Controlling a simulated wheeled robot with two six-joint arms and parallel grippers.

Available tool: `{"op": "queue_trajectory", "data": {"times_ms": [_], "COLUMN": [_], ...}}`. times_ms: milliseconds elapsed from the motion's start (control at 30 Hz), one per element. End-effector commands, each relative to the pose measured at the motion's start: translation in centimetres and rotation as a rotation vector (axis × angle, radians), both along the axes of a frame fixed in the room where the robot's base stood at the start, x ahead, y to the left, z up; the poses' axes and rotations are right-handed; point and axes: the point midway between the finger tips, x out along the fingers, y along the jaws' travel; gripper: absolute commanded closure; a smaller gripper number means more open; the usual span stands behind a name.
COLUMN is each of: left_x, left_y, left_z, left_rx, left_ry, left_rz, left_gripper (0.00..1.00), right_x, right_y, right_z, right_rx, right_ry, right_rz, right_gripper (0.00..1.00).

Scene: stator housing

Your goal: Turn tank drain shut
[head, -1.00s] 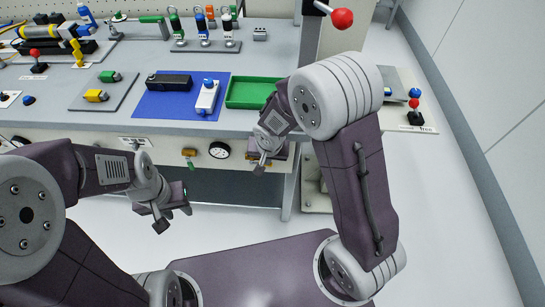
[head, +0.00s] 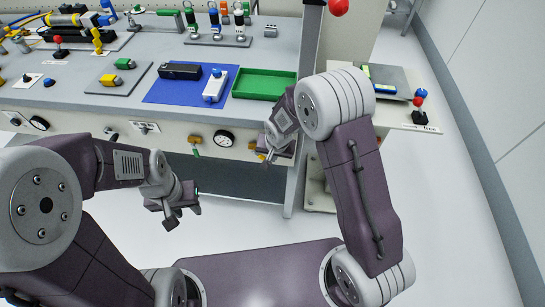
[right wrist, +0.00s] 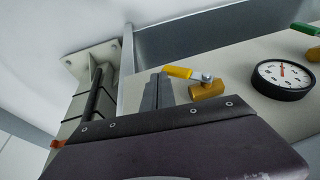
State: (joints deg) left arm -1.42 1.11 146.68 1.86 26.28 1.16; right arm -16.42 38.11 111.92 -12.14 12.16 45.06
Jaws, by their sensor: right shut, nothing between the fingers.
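Two small brass valves are on the bench's front panel; no readable label tells which is the tank drain. One has a yellow lever (right wrist: 178,72) on a brass body (right wrist: 207,90) in the right wrist view. The other has a green handle (right wrist: 306,29), beyond the gauge; it also shows in the head view (head: 195,146). My right gripper (right wrist: 156,86) is shut and empty, its fingertips close beside the free end of the yellow lever. Contact is unclear. In the head view my right gripper (head: 268,156) hides part of that valve. My left gripper (head: 184,216) is open and empty, below the bench front.
A round gauge (right wrist: 283,78) sits between the two valves. The bench top (head: 150,109) above carries a green tray (head: 263,85) and a blue mat (head: 160,96). A bench leg (head: 294,190) stands just right of the right gripper. Open floor lies in front.

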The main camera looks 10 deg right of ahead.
Motion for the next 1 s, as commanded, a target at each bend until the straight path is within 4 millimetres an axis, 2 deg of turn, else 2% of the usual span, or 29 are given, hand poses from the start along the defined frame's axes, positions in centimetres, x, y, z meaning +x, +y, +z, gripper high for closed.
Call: {"op": "queue_trajectory", "data": {"times_ms": [67, 167, 233, 300, 333, 433, 567, 700, 833, 1000], "left_x": [0.0, 0.0, 0.0, 0.0, 0.1, 0.0, 0.0, 0.0, 0.0, 0.0], "left_y": [0.0, 0.0, 0.0, 0.0, 0.0, 0.0, 0.0, 0.0, 0.0, 0.0], "left_z": [1.3, 5.5, 9.1, 11.5, 12.1, 12.5, 12.4, 15.2, 14.7, 14.2], "left_rx": [0.0, 0.0, 0.0, 0.0, 0.0, 0.0, 0.0, 0.0, 0.0, 0.0], "left_ry": [0.0, 0.0, -0.001, -0.002, -0.002, -0.001, 0.0, 0.0, -0.001, 0.0], "left_rz": [0.0, 0.0, 0.0, 0.0, 0.0, 0.0, 0.0, 0.0, 0.0, 0.0], "left_gripper": [0.64, 0.64, 0.64, 0.64, 0.64, 0.64, 0.64, 0.64, 0.64, 0.64], "right_x": [0.1, 0.5, 0.5, 0.3, 0.1, -0.1, 0.0, 0.0, 0.2, 0.4], "right_y": [-0.1, -0.4, -0.4, -0.2, -0.2, 0.1, 0.3, 0.4, 1.0, 1.5], "right_z": [0.3, 1.2, 1.4, 0.9, 0.5, -0.9, -1.8, -2.0, -3.4, -4.0], "right_rx": [0.002, 0.02, 0.049, 0.084, 0.098, 0.125, 0.137, 0.222, 0.258, 0.258], "right_ry": [-0.001, -0.008, -0.018, -0.024, -0.026, -0.032, -0.038, -0.06, -0.072, -0.073], "right_rz": [-0.001, -0.003, -0.003, -0.001, -0.002, -0.001, -0.001, -0.003, 0.001, 0.002], "right_gripper": [1.0, 1.0, 1.0, 1.0, 1.0, 1.0, 1.0, 1.0, 1.0, 1.0]}}
